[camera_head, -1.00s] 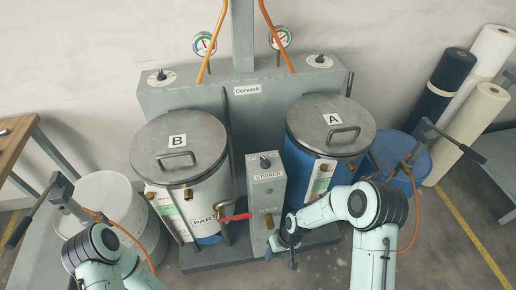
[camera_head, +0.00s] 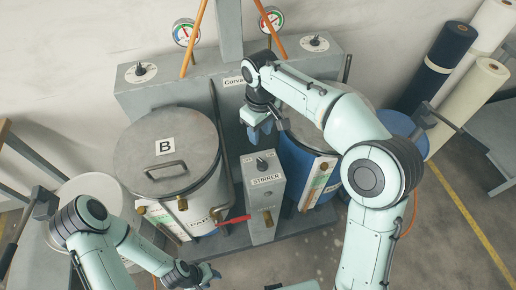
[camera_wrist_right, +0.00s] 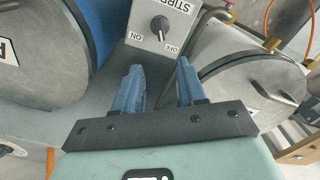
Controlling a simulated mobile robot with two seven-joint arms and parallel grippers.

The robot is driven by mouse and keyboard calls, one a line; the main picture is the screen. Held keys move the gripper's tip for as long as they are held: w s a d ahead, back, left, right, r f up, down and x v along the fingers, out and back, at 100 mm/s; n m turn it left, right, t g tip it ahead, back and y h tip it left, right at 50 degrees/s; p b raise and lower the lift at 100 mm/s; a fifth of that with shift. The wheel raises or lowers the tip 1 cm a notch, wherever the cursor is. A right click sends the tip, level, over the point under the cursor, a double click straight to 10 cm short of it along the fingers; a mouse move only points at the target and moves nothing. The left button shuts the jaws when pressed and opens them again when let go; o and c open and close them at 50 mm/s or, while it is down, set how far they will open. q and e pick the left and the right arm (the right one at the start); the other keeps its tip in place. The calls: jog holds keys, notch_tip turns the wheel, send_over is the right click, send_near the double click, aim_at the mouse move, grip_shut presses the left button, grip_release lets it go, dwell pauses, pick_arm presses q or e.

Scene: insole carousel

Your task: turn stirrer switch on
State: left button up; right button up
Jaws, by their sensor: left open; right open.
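The stirrer switch is a black knob (camera_head: 262,161) on top of the grey box labelled STIRRER (camera_head: 265,195), between the two drums. In the right wrist view the knob (camera_wrist_right: 160,27) sits between the ON and OFF labels; which one it points to is hard to tell. My right gripper (camera_head: 259,133) is open and empty, above and behind the box, apart from the knob. Its two blue fingers (camera_wrist_right: 158,78) show spread in the wrist view, with the knob beyond their tips. My left gripper (camera_head: 211,274) is open and empty at the bottom, in front of the drums.
Drum B (camera_head: 205,193) stands left of the box, and the blue drum (camera_head: 306,165) on its right is partly hidden by my right arm. A red-handled valve (camera_head: 237,220) juts out at the box's left. Two dial gauges (camera_head: 185,33) stand above the rear cabinet (camera_head: 150,103).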

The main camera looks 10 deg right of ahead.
aim_at(260, 160)
jog(key=f, duration=0.3)
jog(key=f+b, duration=0.1)
jog(key=f, duration=0.7)
jog(key=shift+s+f, duration=0.15)
jog(key=shift+s, duration=0.2)
pick_arm(q)
jog(key=shift+s+f+b, duration=0.3)
jog(key=shift+s+f, duration=0.9)
pick_arm(e)
jog(key=shift+w+f, duration=0.1)
jog(key=shift+f, duration=0.6)
grip_shut()
